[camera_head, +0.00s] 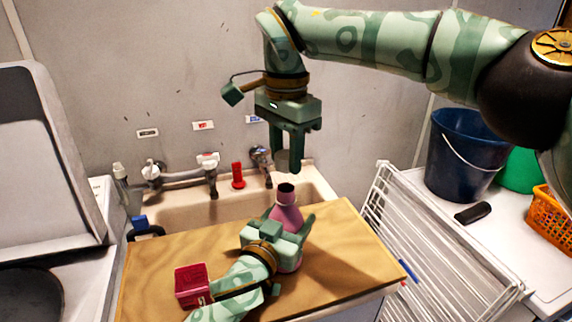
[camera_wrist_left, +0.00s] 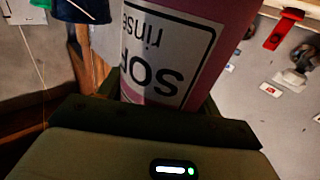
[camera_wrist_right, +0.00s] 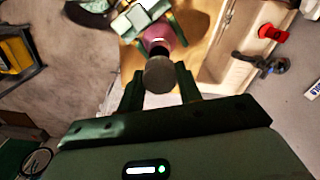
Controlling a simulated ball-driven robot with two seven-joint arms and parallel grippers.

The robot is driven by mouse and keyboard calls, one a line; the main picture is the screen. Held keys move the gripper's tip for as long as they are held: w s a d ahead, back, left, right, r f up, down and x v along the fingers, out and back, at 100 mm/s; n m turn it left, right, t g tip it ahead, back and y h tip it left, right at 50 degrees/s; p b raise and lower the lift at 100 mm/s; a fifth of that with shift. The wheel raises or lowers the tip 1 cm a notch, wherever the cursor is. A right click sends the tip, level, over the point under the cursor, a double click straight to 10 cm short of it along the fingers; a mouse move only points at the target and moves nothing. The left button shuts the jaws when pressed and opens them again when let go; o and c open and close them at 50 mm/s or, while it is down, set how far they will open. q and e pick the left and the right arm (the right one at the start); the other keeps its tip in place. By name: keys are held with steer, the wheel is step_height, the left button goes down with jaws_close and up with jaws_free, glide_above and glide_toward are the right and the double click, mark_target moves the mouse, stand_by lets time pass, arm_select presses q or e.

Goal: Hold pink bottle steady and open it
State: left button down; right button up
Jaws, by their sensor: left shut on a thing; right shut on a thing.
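The pink bottle (camera_head: 286,215) stands upright on a wooden board, its dark neck opening bare. It shows up close with a white label in the left wrist view (camera_wrist_left: 165,55). My left gripper (camera_head: 278,232) is shut around the bottle's body from the front. My right gripper (camera_head: 285,160) points down above the bottle and is shut on a grey cap (camera_wrist_right: 159,75). The cap is clear of the neck; in the right wrist view the bottle (camera_wrist_right: 160,38) shows beyond it. In the head view the cap is mostly lost between the fingers.
The wooden board (camera_head: 345,245) lies over part of the sink (camera_head: 180,218). A red box (camera_head: 190,285) sits on its left. A red object (camera_head: 238,176) and taps stand behind. A white drying rack (camera_head: 430,245) and blue bucket (camera_head: 465,155) are at right.

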mark_target(286, 156)
arm_select(q)
steer(key=shift+c, duration=1.2)
jaws_free()
arm_select(e)
steer(key=r+p, duration=0.2)
steer(key=r, duration=0.1)
steer(key=shift+s+r, duration=0.1)
steer(key=shift+s, duration=0.2)
arm_select(q)
steer(key=v, duration=1.2)
